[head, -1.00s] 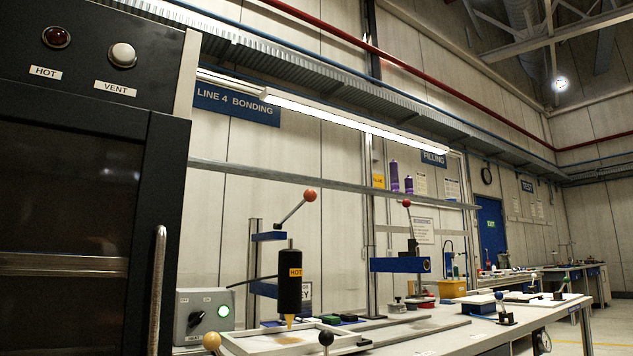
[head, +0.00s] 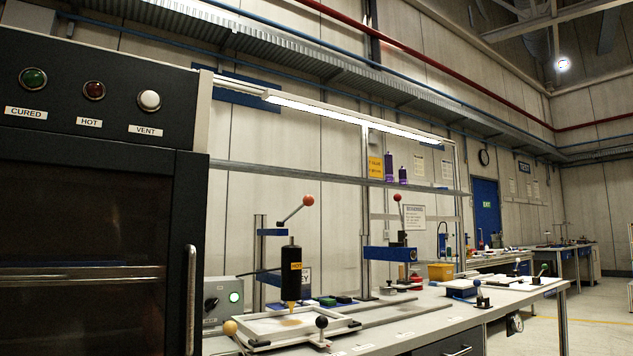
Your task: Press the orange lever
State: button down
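The orange lever (head: 293,212) is a thin metal rod with an orange-red ball on its end. It slants up to the right from a blue bracket (head: 273,232) on an upright post. A second lever (head: 399,213) with a red ball stands nearly upright over a blue press head (head: 388,254) further right. My gripper is not in view.
A dark oven cabinet (head: 88,235) with a vertical handle (head: 190,298) fills the left side.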

aim_at(307, 200)
jog(key=u, duration=0.15)
jog(key=k, duration=0.45)
jog(key=u, duration=0.6)
jog(key=k, duration=0.95)
jog(key=i, duration=0.35)
jog(key=z, duration=0.85)
jog(key=i, duration=0.65)
jog(key=u, duration=0.4)
jog(key=i, duration=0.8)
jog(key=u, duration=0.85)
